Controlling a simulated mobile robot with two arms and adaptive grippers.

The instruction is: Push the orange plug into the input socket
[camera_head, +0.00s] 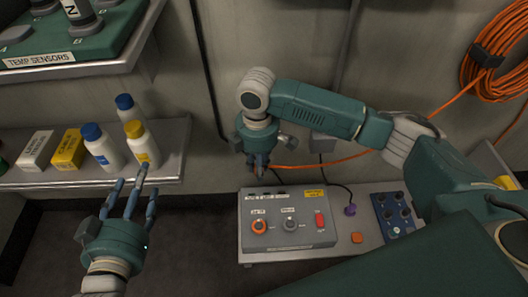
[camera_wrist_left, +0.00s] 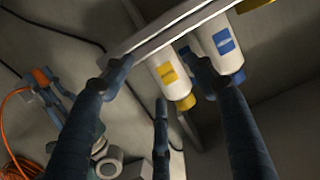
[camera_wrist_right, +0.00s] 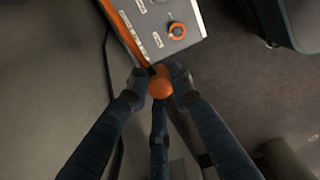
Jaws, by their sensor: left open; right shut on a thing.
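My right gripper (camera_head: 259,168) is shut on the orange plug (camera_wrist_right: 160,86), which shows as a round orange end between its fingertips in the right wrist view. In the head view the fingers hide the plug, and its orange cable (camera_head: 318,163) leads off to the right. This gripper is above and behind the grey control box (camera_head: 290,242), apart from it. The box's top has an orange-ringed socket (camera_head: 259,226), also in the right wrist view (camera_wrist_right: 177,30), and a grey one (camera_head: 289,224). Their labels are too small to read. My left gripper (camera_head: 133,190) is open and empty, left of the box.
A shelf (camera_head: 165,175) at left holds white bottles (camera_head: 103,147) and small boxes. A red switch (camera_head: 320,221) is on the control box. A blue knob panel (camera_head: 394,214) stands right on the bench. A cable coil (camera_head: 495,65) hangs on the wall.

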